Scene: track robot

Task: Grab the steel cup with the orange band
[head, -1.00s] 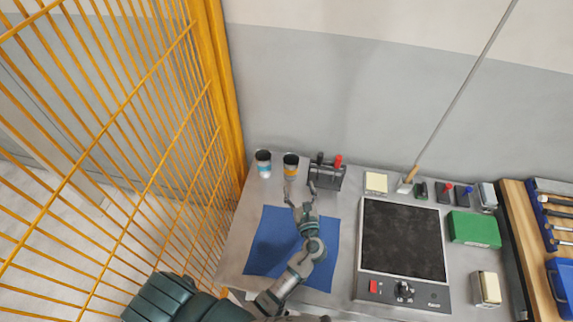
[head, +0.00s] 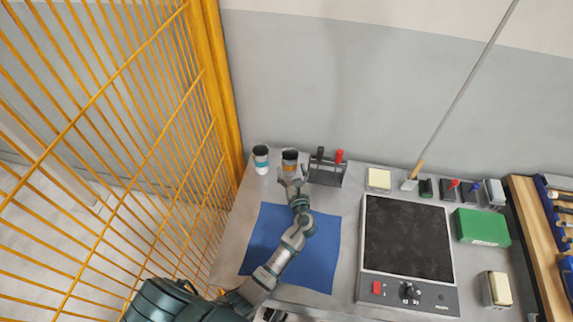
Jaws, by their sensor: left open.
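The steel cup with the orange band (head: 290,157) stands upright near the back left of the grey table. My left gripper (head: 292,174) is open, with its fingers at the lower part of this cup. The fingers partly cover the cup's lower body, and I cannot tell whether they touch it. A second steel cup with a blue band (head: 261,158) stands just to the left. My right gripper is not in view.
A dark rack with black and red handles (head: 327,170) stands close on the right. A blue mat (head: 318,265) lies under my left arm. A hot plate (head: 408,240) fills the middle right. A yellow fence (head: 215,90) borders the left side.

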